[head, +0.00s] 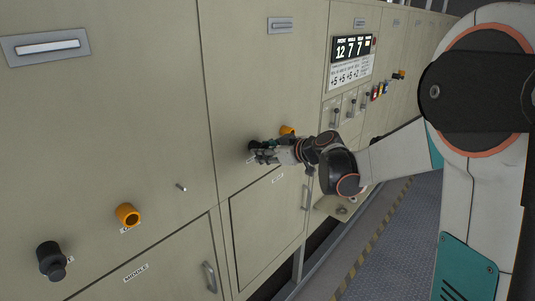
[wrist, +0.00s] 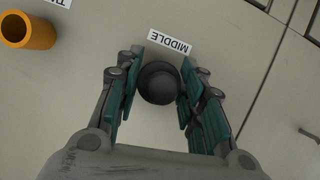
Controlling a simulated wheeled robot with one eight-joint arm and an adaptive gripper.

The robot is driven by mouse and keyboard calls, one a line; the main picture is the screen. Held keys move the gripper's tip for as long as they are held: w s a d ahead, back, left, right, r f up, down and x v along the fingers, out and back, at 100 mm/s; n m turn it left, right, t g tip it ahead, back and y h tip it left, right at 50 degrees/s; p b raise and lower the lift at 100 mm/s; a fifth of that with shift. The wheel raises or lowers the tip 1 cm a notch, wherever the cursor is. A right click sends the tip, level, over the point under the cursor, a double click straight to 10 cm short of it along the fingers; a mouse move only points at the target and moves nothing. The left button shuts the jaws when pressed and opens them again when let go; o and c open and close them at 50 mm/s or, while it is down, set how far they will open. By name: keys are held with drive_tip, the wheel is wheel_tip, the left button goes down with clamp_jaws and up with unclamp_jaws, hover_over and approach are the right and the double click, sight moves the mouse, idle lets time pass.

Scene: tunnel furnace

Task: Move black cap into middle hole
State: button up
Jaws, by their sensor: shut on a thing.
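My gripper (head: 264,153) is at the beige cabinet front in the head view. Its teal-padded fingers (wrist: 158,92) are closed on both sides of a round black cap (wrist: 159,83) in the wrist view. The cap's dark edge (head: 252,146) shows at the fingertips in the head view. It is at the panel next to a label reading MIDDLE (wrist: 170,41), upside down in the wrist view. The cap covers what is behind it, so I cannot tell whether it sits in a hole.
An orange tube (wrist: 27,30) sticks out beside the cap; it also shows in the head view (head: 288,130). Another black cap (head: 52,260) and orange tube (head: 127,214) are on the nearer panel. A door handle (head: 306,197) is below my gripper.

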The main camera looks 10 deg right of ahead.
drive_tip(key=o, duration=1.3)
drive_tip(key=shift+c, duration=0.2)
drive_tip(key=shift+s, duration=0.1)
drive_tip(key=p+v, duration=0.1)
drive_tip(key=v, duration=0.6)
drive_tip(key=shift+a, duration=0.1)
